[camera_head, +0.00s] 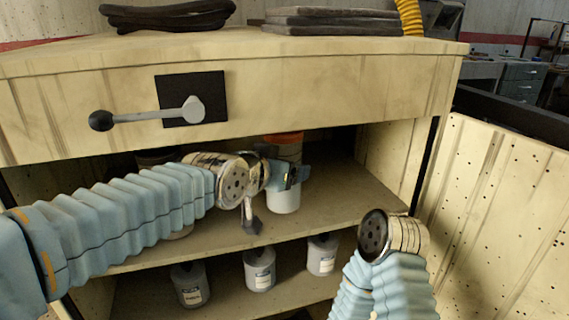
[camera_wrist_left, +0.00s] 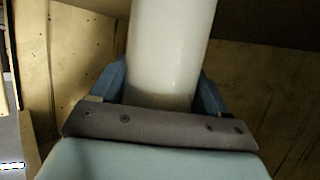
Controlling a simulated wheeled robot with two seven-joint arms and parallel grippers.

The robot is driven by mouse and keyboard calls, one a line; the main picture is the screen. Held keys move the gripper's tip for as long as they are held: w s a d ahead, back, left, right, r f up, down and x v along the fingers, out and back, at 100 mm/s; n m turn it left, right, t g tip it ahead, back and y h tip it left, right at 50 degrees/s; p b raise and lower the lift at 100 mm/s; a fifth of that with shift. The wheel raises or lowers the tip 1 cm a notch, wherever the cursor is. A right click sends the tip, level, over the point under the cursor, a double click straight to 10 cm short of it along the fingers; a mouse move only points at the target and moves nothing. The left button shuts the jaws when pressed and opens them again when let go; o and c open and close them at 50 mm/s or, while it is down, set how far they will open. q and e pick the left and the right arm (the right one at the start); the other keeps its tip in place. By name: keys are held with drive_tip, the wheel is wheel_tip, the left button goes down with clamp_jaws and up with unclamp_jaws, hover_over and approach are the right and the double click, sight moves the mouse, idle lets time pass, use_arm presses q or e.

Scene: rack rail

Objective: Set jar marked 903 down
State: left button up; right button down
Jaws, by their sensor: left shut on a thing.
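A white jar with an orange lid (camera_head: 284,190) is upright inside the upper compartment of the cabinet. My left gripper (camera_head: 290,175) is shut on it, with its blue fingers around the body. In the left wrist view the white jar (camera_wrist_left: 170,50) fills the space between the fingers. I cannot read a number on the jar. Its base is close over the shelf (camera_head: 330,205); I cannot tell whether it touches. My right arm's wrist shows at lower right, but its gripper fingers do not.
Several grey-white labelled jars, one here (camera_head: 260,270), stand on the lower shelf. Another jar with a dark lid (camera_head: 157,157) is mostly hidden behind my left arm. A lever handle (camera_head: 150,115) sticks out above. An open door panel (camera_head: 500,200) stands at right.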

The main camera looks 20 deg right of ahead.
use_arm(q)
drive_tip(key=shift+d+f, duration=0.15)
drive_tip(key=shift+d, duration=0.05)
drive_tip(key=o, duration=1.4)
drive_tip(key=shift+b+v, duration=0.8)
drive_tip(key=shift+v, duration=3)
drive_tip(key=shift+w, duration=0.1)
